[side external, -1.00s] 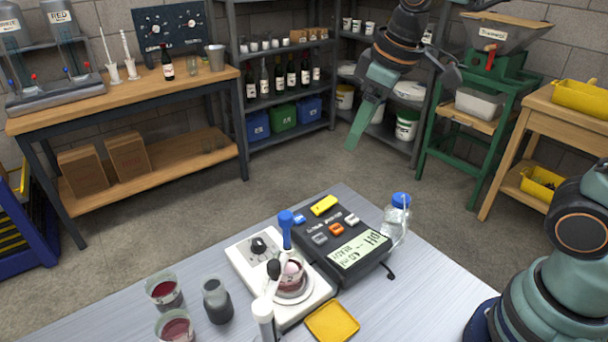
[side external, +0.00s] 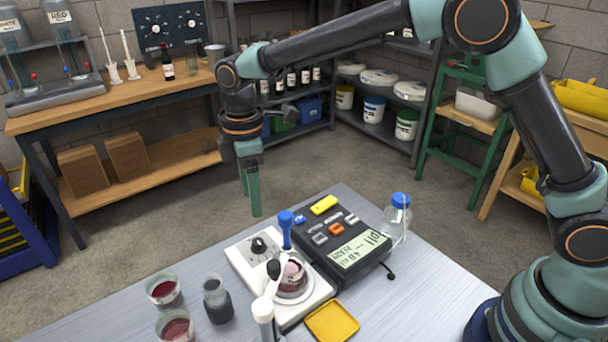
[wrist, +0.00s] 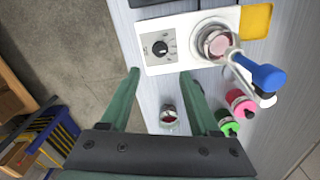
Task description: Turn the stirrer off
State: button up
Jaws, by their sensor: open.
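The stirrer is a white box (side external: 238,257) on the bench, with a black round knob (side external: 259,246) on its panel. A small glass with reddish liquid (side external: 293,277) stands on its plate, with a blue-topped probe (side external: 286,232) over it. My gripper (side external: 250,206) is open and empty, pointing down behind and above the knob end of the stirrer. In the wrist view, the stirrer (wrist: 151,68) lies ahead of my open fingers (wrist: 160,74), and its knob (wrist: 160,47) shows above the gap between them, clear of both. The knob's setting is too small to read.
A dark meter with a display (side external: 358,250) sits right beside the stirrer. A yellow tray (side external: 332,321), a dark bottle (side external: 217,302), glasses of red liquid (side external: 164,291) and a blue-capped bottle (side external: 396,222) stand around. A white probe arm (side external: 264,310) rises in front.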

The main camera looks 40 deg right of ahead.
aim_at(258, 241)
notch_tip(258, 241, down, 11)
jog(key=shift+f, duration=0.1)
dwell(0.3)
grip_shut()
